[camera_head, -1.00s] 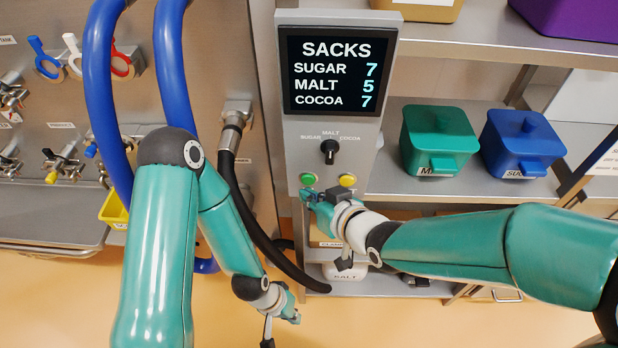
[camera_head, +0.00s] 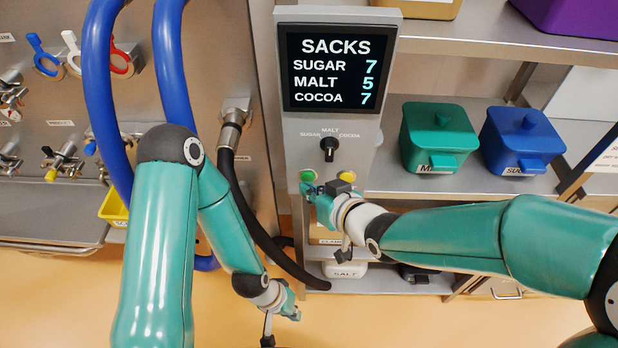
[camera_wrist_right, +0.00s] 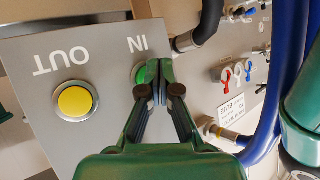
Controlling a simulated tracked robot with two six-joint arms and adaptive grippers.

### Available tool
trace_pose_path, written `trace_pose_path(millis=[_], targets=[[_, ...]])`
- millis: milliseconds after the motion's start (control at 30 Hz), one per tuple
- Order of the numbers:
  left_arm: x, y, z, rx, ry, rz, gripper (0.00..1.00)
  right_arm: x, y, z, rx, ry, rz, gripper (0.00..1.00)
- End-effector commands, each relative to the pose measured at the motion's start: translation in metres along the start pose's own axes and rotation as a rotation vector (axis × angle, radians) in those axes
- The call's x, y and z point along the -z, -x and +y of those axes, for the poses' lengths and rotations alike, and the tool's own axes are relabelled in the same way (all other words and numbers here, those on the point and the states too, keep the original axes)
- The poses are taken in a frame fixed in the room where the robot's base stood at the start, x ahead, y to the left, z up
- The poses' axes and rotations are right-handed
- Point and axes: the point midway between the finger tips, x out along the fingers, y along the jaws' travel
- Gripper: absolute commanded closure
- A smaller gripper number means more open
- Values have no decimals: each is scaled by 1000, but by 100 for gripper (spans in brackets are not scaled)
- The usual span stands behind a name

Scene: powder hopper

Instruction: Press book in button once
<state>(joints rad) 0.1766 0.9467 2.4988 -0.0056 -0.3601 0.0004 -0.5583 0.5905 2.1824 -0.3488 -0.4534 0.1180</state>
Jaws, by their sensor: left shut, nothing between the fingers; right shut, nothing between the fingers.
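The control panel (camera_head: 296,135) carries a green button (camera_head: 307,175) at lower left and a yellow button (camera_head: 347,175) at lower right. In the right wrist view the green button (camera_wrist_right: 139,75) is under the label IN, and the yellow button (camera_wrist_right: 76,101) is under OUT. My right gripper (camera_head: 306,188) is shut and empty, its tips at the lower edge of the green button. In the right wrist view its fingertips (camera_wrist_right: 153,72) partly hide that button; I cannot tell whether they touch it. My left gripper (camera_head: 295,314) is shut and empty, low and away from the panel.
The panel's screen (camera_head: 330,72) reads SUGAR 7, MALT 5, COCOA 7. A selector knob (camera_head: 329,149) sits above the buttons. Green (camera_head: 438,135) and blue (camera_head: 522,138) bins stand on the shelf at right. A black hose (camera_head: 245,205) hangs left of the panel.

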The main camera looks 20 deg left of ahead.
Motion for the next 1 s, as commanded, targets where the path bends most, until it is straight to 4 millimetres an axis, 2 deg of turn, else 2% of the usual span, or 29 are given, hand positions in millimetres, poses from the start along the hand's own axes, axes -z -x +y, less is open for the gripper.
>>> trace_pose_path(millis=[1000], targets=[[0, -1, 0, 0, 0, 0, 100, 5, -5, 3, 0, 0, 0, 100]])
